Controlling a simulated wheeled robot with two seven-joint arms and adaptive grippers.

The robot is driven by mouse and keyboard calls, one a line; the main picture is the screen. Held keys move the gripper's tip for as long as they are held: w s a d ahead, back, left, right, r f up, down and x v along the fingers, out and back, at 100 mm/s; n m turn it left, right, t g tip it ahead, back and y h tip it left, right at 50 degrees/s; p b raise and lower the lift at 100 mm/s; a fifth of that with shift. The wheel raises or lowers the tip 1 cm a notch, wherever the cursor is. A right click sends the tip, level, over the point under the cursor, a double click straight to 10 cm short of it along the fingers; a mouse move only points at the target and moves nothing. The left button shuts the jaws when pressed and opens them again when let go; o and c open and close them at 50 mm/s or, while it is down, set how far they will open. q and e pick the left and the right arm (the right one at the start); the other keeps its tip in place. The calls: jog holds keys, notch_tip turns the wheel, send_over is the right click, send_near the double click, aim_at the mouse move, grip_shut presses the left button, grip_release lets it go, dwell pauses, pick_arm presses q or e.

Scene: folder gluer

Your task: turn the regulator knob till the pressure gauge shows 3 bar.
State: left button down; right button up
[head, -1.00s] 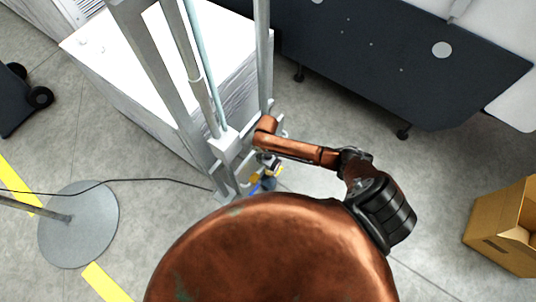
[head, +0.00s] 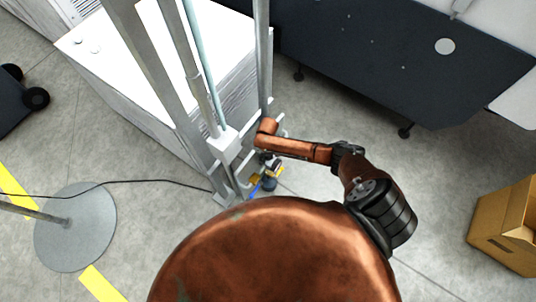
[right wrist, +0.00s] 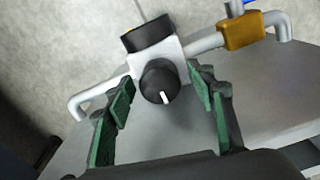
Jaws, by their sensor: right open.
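In the right wrist view, the regulator knob (right wrist: 160,82) is black and round, with a white mark pointing toward the bottom of the picture. It sits on a pale regulator body between the two green-padded fingers of my right gripper (right wrist: 164,84). The fingers are open, one on each side of the knob; I cannot tell whether they touch it. The pressure gauge (right wrist: 147,34) is a black round housing just above the knob, seen edge-on, so its reading is hidden. In the head view my right arm reaches the small regulator fittings (head: 268,176) low on the frame. My left gripper is out of view.
A pipe with a yellow-orange fitting (right wrist: 243,31) runs to the right of the regulator. In the head view, a metal frame (head: 262,60) and white cabinet stand beside my arm. A cardboard box (head: 505,225) sits at right, a round stand base (head: 75,228) at left.

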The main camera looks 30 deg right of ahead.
jog(key=c, duration=1.2)
jog(key=shift+o, duration=0.2)
jog(key=shift+n, duration=0.5)
jog(key=shift+r+n+p, duration=0.1)
jog(key=shift+n+p, duration=0.5)
jog(key=shift+n, duration=0.4)
jog(key=n, duration=0.2)
jog(key=shift+n+p, duration=0.3)
jog(key=n, duration=0.3)
jog(key=shift+n, duration=2.4)
